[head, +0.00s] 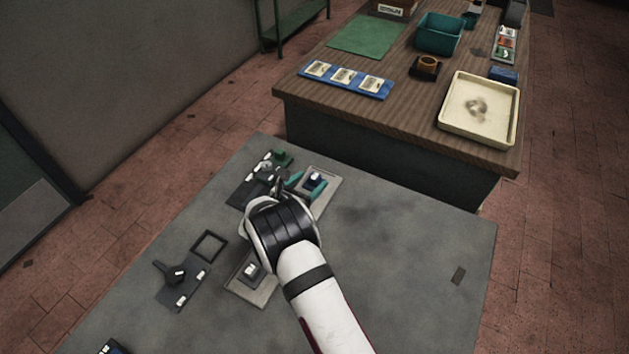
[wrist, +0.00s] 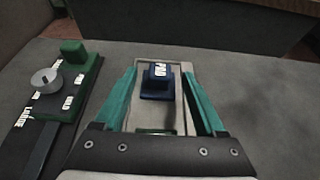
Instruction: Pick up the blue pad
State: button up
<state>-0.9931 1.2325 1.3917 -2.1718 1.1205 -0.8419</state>
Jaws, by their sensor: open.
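The blue pad (wrist: 158,83) is a small dark-blue block with a white "PAD" label, seen in the wrist view. It sits on a light grey plate (wrist: 140,68) ahead of my gripper (wrist: 160,92). The teal fingers are open, one on each side of the pad and apart from it. In the head view the pad (head: 314,180) shows between the teal fingertips of my gripper (head: 306,184), at the back of the grey table. My wrist hides part of the plate there.
A dark fixture with a green block and a silver knob (wrist: 45,80) stands close on the left. On the grey table (head: 400,270) are a black square frame (head: 209,246), a dark lever fixture (head: 175,274) and another plate (head: 262,293). The table's right side is mostly clear.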

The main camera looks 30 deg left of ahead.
grip_shut()
dwell(0.3)
